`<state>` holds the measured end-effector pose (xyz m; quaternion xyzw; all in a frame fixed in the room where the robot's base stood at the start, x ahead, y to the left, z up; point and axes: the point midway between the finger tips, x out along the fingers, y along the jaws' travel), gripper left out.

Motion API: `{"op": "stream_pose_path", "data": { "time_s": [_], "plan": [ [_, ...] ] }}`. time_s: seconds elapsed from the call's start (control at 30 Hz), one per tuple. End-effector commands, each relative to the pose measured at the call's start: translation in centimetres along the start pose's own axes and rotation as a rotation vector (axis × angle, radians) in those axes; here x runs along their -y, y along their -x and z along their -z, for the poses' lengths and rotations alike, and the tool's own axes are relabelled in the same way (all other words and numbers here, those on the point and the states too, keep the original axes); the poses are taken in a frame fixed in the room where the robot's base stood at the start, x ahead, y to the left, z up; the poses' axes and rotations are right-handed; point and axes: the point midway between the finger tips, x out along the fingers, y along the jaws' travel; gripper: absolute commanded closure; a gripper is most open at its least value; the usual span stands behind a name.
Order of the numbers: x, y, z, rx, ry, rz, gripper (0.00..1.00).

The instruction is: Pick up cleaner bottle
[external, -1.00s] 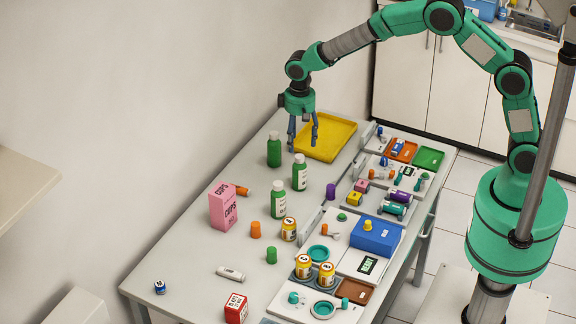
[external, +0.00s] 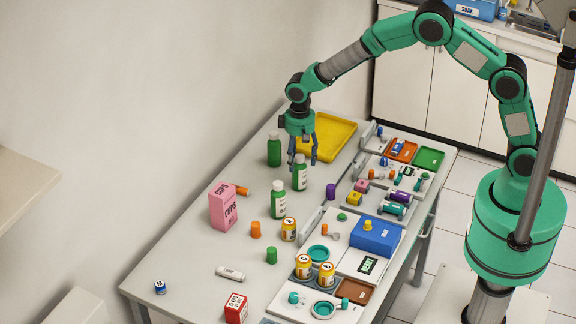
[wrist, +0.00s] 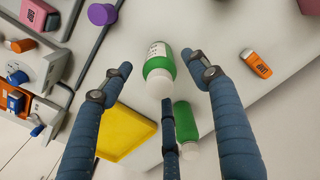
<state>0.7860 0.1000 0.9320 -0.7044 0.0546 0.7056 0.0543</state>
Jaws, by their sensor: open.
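Three green bottles with pale caps stand on the table; I cannot read which label says cleaner. The middle green bottle (external: 300,177) is directly below my gripper (external: 302,160). In the wrist view this bottle (wrist: 159,67) shows its white cap and label between my open, blue-grey fingers (wrist: 165,85). The fingers are around its top and do not visibly close on it. A second green bottle (external: 274,152) stands behind left, and also shows in the wrist view (wrist: 186,122). The third green bottle (external: 278,203) stands in front.
A yellow tray (external: 338,128) lies behind. A purple cylinder (external: 331,191) stands to the right, an orange bottle (external: 242,190) lies by the pink box (external: 223,207) to the left. Stations with small parts line the right table edge.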

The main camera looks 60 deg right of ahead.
Motion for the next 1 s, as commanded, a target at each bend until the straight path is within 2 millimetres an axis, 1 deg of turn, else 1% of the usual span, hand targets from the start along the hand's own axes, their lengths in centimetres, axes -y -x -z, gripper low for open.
{"op": "stream_pose_path", "data": {
  "time_s": [0.1,0.43,0.53,0.67,0.9,1.0],
  "plan": [
    [0.0,-0.5,0.1,-0.002,0.000,0.000,0.40],
    [0.0,-0.5,0.0,-0.001,0.000,0.000,0.40],
    [0.0,-0.9,0.0,-0.001,0.000,0.000,0.40],
    [0.0,-2.1,-0.1,0.000,0.000,0.000,0.40],
    [0.0,-4.9,-0.1,-0.001,0.000,0.000,0.40],
    [0.0,-5.5,-0.1,-0.001,0.000,0.000,0.40]
  ]
}}
